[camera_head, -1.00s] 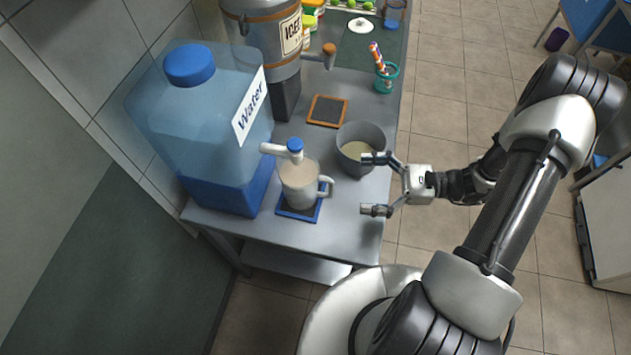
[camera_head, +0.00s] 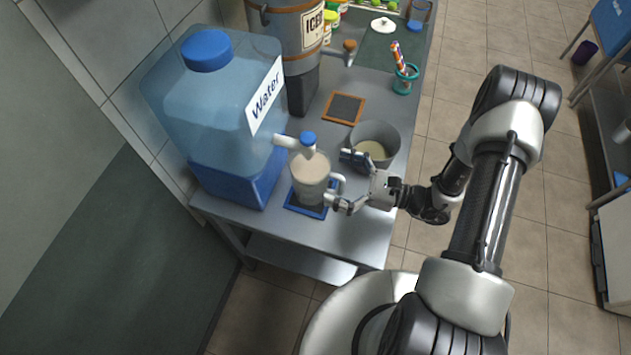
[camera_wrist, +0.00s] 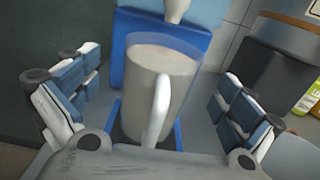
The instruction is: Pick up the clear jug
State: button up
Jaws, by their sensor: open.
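The clear jug (camera_head: 311,181) holds a pale liquid and stands upright on a blue mat (camera_head: 304,207) under the spout of the blue water dispenser (camera_head: 228,120). Its handle points right, toward my arm. My gripper (camera_head: 347,181) is open, just right of the jug at the handle. In the wrist view, the jug (camera_wrist: 172,75) stands between the open fingers, with its handle (camera_wrist: 158,108) facing the camera. Gaps show between the jug and both fingers (camera_wrist: 150,105). The gripper's palm hides the lower end of the handle.
A grey pot (camera_head: 385,136) with pale contents stands close behind my gripper. A wood-framed dark square (camera_head: 344,108) lies behind it. An iced-drink dispenser (camera_head: 290,35) and a teal holder with sticks (camera_head: 405,79) stand farther back. The table's front right edge is bare.

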jog(key=b+x, duration=0.1)
jog(key=x, duration=0.4)
jog(key=shift+w+a+r, duration=0.1)
jog(key=shift+w+a, duration=0.05)
jog(key=shift+w, duration=0.05)
jog(key=shift+c, duration=0.2)
jog(key=c, duration=2)
